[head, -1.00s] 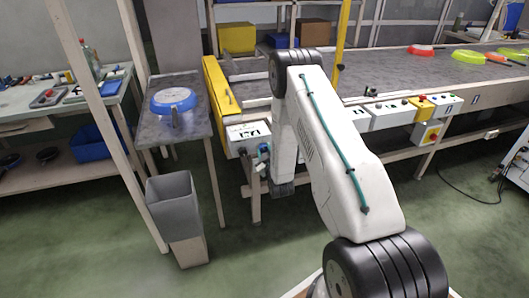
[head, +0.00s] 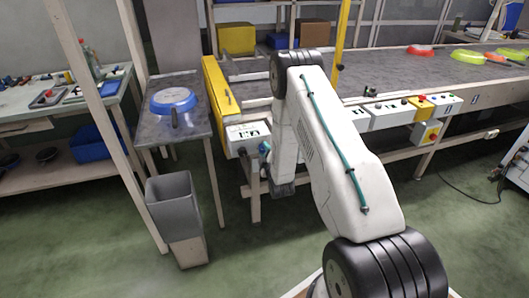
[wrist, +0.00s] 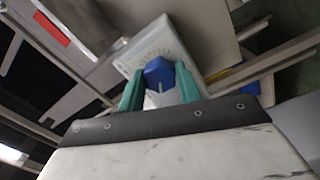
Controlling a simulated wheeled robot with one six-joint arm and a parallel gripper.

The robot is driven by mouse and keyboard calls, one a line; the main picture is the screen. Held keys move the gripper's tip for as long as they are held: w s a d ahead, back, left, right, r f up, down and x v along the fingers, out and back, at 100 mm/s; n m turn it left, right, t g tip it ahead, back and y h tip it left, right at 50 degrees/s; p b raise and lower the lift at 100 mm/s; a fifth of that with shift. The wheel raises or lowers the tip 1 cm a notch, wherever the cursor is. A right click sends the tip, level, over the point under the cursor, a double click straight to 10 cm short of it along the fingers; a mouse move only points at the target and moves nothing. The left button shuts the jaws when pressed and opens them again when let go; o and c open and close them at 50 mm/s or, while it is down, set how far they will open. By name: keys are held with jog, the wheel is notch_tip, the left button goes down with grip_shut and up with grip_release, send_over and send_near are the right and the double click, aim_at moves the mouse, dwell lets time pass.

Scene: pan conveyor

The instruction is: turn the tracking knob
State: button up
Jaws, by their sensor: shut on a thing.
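The tracking knob (wrist: 160,74) is blue with a pale pointer line. It sits on the face of a white control box (wrist: 148,45), which in the head view (head: 247,132) is at the near left end of the conveyor. My gripper (wrist: 160,84) has green fingers, one on each side of the knob, shut on it. In the head view my gripper (head: 264,148) shows small and teal beside the box, partly hidden by my arm. The knob cannot be made out there.
A yellow guard (head: 220,90) stands at the conveyor's (head: 385,72) left end. Several coloured pans, including a red one (head: 420,50), lie on the belt at right. A blue-rimmed pan (head: 173,100) rests on the left table. A grey bin (head: 172,200) stands below.

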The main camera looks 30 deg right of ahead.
dwell(0.4)
jog(key=o, duration=1)
jog(key=shift+a, duration=0.1)
jog(key=v, duration=0.7)
jog(key=shift+s, duration=0.4)
